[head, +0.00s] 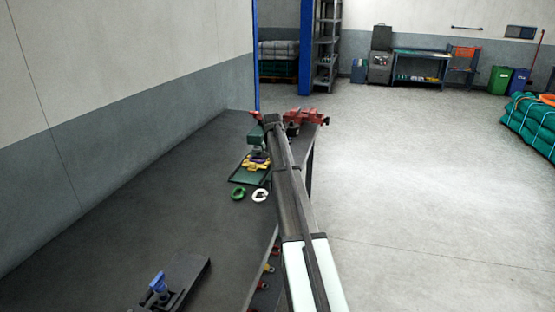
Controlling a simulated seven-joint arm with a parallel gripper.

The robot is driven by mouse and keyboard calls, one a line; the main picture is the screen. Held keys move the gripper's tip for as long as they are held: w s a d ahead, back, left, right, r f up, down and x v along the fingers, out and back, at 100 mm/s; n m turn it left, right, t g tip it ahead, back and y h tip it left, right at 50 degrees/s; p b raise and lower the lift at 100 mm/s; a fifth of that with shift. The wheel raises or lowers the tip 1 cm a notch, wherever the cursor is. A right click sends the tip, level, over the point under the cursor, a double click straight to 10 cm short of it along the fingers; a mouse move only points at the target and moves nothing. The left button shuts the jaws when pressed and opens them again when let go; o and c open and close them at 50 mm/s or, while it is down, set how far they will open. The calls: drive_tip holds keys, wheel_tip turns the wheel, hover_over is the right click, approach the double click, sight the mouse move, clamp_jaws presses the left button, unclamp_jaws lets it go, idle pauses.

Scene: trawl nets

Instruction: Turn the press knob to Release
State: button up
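My arm reaches from the bottom right across the edge of the dark workbench (130,200). Its dark far end, where my gripper (271,120) is, lies over the back of the bench. The fingers are too small and dark to tell open from shut. A green device (257,139), perhaps the press, stands just left of and below the arm's end. I cannot make out a knob or a Release mark, nor whether my gripper touches anything. A blue-topped device (158,284) on a black base is at the front left of the bench.
A dark green tray (237,178) holds yellow and purple pieces. A green ring (238,194) and a white ring (260,195) lie in front of it. A red vise (308,116) is at the bench's far right end. A wall borders the left; the bench middle is clear.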

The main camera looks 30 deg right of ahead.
idle(0.3)
drive_tip(key=o, duration=1)
drive_tip(key=shift+o, duration=0.2)
drive_tip(key=shift+r, duration=0.15)
drive_tip(key=v, duration=1.3)
drive_tip(key=shift+r, duration=0.25)
drive_tip(key=shift+s+a, duration=0.1)
drive_tip(key=shift+s, duration=0.05)
